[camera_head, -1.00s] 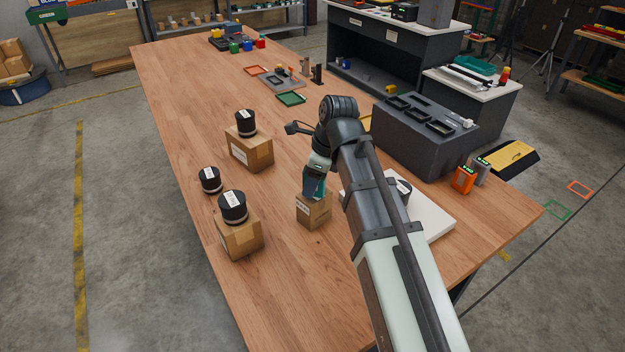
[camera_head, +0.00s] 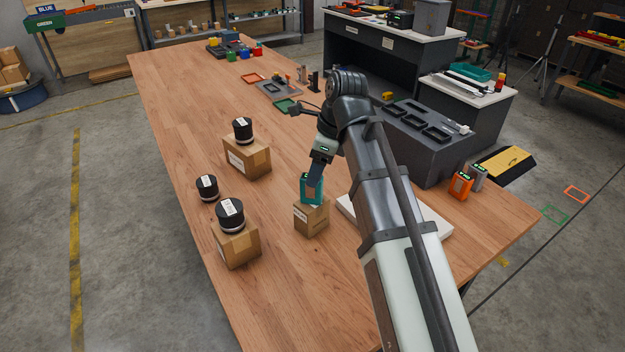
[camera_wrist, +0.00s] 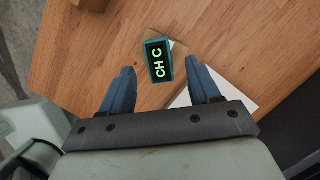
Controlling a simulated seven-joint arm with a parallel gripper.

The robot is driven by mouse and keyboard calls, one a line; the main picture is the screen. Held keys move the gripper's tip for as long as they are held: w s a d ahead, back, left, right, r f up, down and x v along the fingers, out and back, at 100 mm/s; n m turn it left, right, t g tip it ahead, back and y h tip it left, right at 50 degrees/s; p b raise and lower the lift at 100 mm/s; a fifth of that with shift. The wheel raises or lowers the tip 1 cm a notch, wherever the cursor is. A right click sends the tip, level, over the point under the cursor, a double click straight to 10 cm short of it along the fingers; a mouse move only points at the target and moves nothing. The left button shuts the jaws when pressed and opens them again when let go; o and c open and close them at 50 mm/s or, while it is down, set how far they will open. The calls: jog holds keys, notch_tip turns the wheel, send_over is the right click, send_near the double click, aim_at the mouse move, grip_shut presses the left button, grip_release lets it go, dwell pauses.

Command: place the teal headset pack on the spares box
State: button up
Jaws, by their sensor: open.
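The teal headset pack (camera_head: 307,194) stands upright on top of a small cardboard box (camera_head: 311,219) near the middle of the table. Its label is too small to read, so I cannot confirm that this is the spares box. In the wrist view the pack (camera_wrist: 158,61) shows a dark top with green "CH C" lettering. My gripper (camera_head: 316,183) is just above and behind the pack. In the wrist view its blue fingers (camera_wrist: 162,71) are spread apart, with a gap to the pack on both sides. Part of the box is hidden under the pack.
Two more cardboard boxes (camera_head: 248,158) (camera_head: 237,247) at left carry black round cases, and another black case (camera_head: 207,188) stands on the table. A white board (camera_head: 437,231) lies partly under my arm. Orange (camera_head: 460,185) and grey packs stand at right.

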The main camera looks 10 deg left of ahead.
jog(key=shift+v, duration=2.65)
